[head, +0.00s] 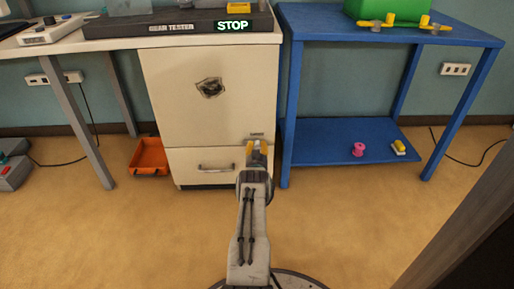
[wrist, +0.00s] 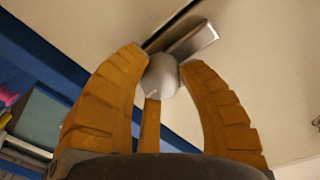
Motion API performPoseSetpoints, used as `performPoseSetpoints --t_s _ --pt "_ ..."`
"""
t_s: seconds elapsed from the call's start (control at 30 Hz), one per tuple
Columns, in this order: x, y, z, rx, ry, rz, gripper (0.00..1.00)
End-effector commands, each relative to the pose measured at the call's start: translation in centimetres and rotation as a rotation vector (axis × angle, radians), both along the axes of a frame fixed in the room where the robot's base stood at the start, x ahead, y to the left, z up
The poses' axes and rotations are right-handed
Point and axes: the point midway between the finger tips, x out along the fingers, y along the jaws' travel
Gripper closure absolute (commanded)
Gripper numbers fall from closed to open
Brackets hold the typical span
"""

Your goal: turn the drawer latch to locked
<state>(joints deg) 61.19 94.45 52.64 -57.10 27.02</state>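The drawer cabinet (head: 208,120) is cream white, with a bar handle (head: 216,167) on its lower drawer. My gripper (head: 257,148) is at the cabinet's right edge, near the seam above the lower drawer, and hides the latch in the head view. In the wrist view, the latch (wrist: 161,76) shows as a rounded grey knob, with a flat metal piece (wrist: 192,42) behind it to the upper right. The orange fingers of my gripper (wrist: 164,62) close in on both sides of the knob and appear to touch it. An orange strip shows just below the knob. The latch's exact angle is unclear.
A blue table (head: 350,140) with a low shelf stands close on the right, holding a pink spool (head: 358,149) and a yellow item (head: 398,147). An orange tray (head: 149,158) lies on the floor left of the cabinet. The floor in front is clear.

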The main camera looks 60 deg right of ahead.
Motion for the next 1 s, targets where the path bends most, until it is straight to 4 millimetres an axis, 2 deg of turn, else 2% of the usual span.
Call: performPoseSetpoints --t_s 0.03,0.37,0.67,1.0 --pt "0.0 0.01 -0.02 0.0 0.0 0.0 0.72" --pt "-0.03 0.0 -0.04 0.0 0.0 -0.001 0.99" --pt "-0.03 -0.01 -0.05 -0.03 0.046 -0.001 1.0" --pt "-0.01 -0.01 -0.1 -0.167 0.256 -0.004 1.0"
